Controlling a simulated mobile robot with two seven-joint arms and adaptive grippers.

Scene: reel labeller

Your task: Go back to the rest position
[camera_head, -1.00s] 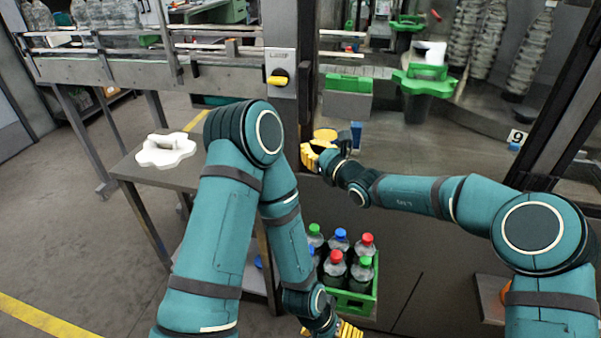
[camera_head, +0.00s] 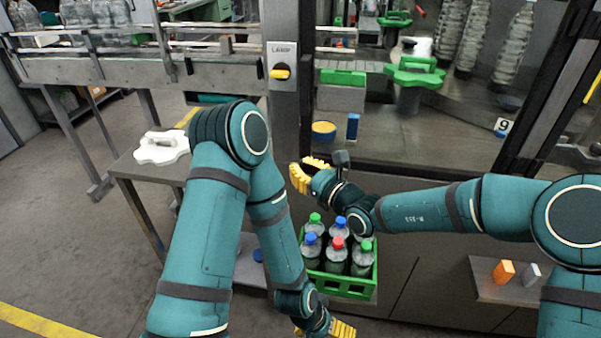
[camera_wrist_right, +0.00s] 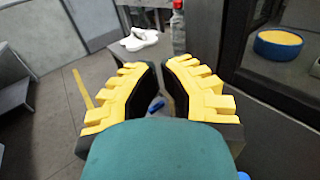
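My right gripper (camera_head: 308,174) has yellow ridged fingers and hangs in front of the machine opening, above and left of the bottle crate. In the right wrist view its fingers (camera_wrist_right: 160,75) stand apart with a narrow empty gap. My left gripper (camera_head: 340,329) is low at the picture's bottom edge, below the crate. Only part of its yellow fingers shows, so its opening cannot be told. The left arm hangs bent between the side table and the crate.
A green crate (camera_head: 345,286) holds several bottles with coloured caps, close under the right forearm. A side table (camera_head: 150,172) bears a white part (camera_head: 162,148). A yellow-topped round tin (camera_head: 324,131) and a blue object (camera_head: 352,126) stand inside the machine. Floor at left is clear.

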